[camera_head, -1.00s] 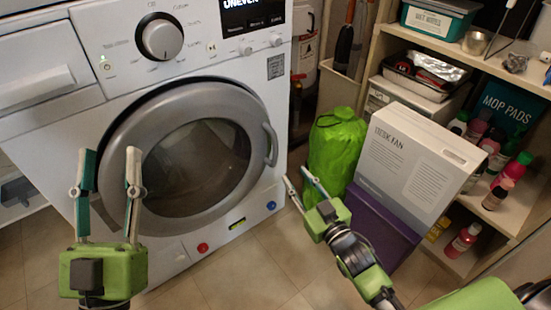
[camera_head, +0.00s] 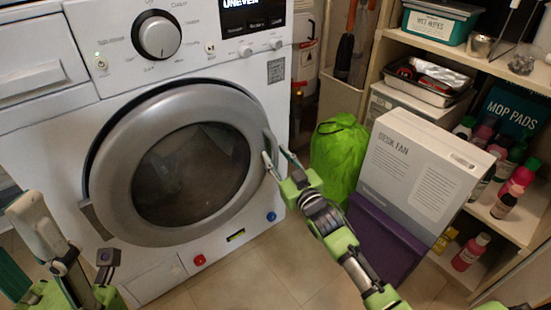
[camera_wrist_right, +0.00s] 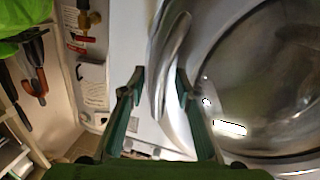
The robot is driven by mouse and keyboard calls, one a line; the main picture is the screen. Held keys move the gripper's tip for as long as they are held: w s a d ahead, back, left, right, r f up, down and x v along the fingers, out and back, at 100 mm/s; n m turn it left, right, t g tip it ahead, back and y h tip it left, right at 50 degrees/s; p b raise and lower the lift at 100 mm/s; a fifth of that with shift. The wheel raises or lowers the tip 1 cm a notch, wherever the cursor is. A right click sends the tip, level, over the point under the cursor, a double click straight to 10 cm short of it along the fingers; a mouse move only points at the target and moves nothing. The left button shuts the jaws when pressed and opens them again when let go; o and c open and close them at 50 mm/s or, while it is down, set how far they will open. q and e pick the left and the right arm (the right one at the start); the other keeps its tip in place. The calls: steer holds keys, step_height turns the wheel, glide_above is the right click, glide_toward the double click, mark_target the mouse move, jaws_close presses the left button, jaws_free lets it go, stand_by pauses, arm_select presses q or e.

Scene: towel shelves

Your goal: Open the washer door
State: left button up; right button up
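The white washer (camera_head: 60,150) has a round grey door (camera_head: 115,195) with dark glass, and it looks closed. The door handle (camera_head: 270,148) is a grey bar on the door's right rim. My right gripper (camera_head: 279,157) is open at the handle's lower part. In the right wrist view the handle (camera_wrist_right: 172,50) stands between the two spread fingers (camera_wrist_right: 161,75), with a gap on the left; contact on the right cannot be told. My left gripper (camera_head: 22,238) is at the lower left, in front of the washer, with its fingers apart and empty, partly cut off by the frame.
A green bag (camera_head: 338,150), a desk fan box (camera_head: 420,165) and a purple box (camera_head: 385,235) stand right of the washer, close to my right arm. Shelves (camera_head: 500,65) with bottles are farther right. The tiled floor (camera_head: 245,275) before the washer is clear.

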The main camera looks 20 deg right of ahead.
steer(key=shift+w+a, duration=0.1)
steer(key=shift+w, duration=0.35)
jaws_close()
steer(key=shift+s, duration=0.1)
